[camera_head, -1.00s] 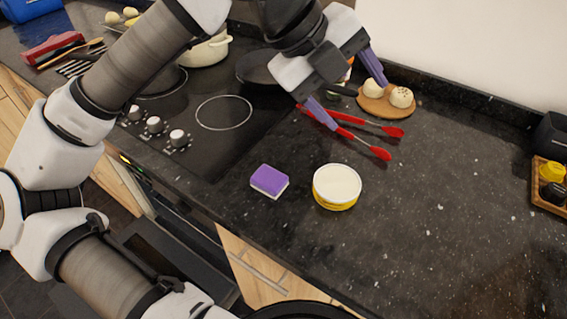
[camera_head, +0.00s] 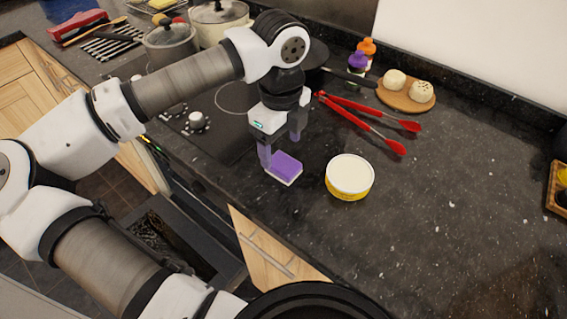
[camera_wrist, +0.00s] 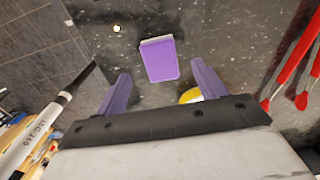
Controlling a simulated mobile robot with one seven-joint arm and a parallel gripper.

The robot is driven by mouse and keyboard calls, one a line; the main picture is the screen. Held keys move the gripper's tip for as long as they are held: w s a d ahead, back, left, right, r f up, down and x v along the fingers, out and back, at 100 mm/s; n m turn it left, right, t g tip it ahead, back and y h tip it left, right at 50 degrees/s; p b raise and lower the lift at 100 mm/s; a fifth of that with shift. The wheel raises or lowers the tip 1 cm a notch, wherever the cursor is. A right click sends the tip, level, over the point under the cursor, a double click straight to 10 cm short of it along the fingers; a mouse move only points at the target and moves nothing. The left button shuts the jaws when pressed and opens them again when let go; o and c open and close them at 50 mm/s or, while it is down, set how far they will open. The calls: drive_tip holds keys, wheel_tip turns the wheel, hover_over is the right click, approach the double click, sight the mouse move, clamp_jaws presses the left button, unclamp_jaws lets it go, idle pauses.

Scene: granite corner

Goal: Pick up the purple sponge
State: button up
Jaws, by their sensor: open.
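The purple sponge (camera_head: 286,166), with a white underside, lies flat on the dark granite counter near its front edge. My gripper (camera_head: 280,154) points down over it, with one purple finger at the sponge's left and the other behind it. In the wrist view the sponge (camera_wrist: 159,60) shows whole, ahead of and between the two fingertips of my open gripper (camera_wrist: 161,75). Nothing is between the fingers' pads. Whether a finger touches the sponge I cannot tell.
A yellow tub with a white lid (camera_head: 350,177) stands just right of the sponge. Red tongs (camera_head: 368,122) lie behind it. Pots (camera_head: 217,22) stand on the hob at left.

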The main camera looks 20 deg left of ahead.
sight(282, 162)
drive_tip(key=shift+d+f+p, duration=0.1)
drive_tip(key=shift+f+p, duration=0.95)
drive_tip(key=shift+f, duration=1.6)
drive_tip(key=c, duration=1.1)
drive_tip(key=shift+r, duration=0.1)
wheel_tip(282, 162, up, 18)
drive_tip(key=b, duration=0.3)
drive_tip(key=o, duration=0.3)
drive_tip(key=shift+c, duration=0.9)
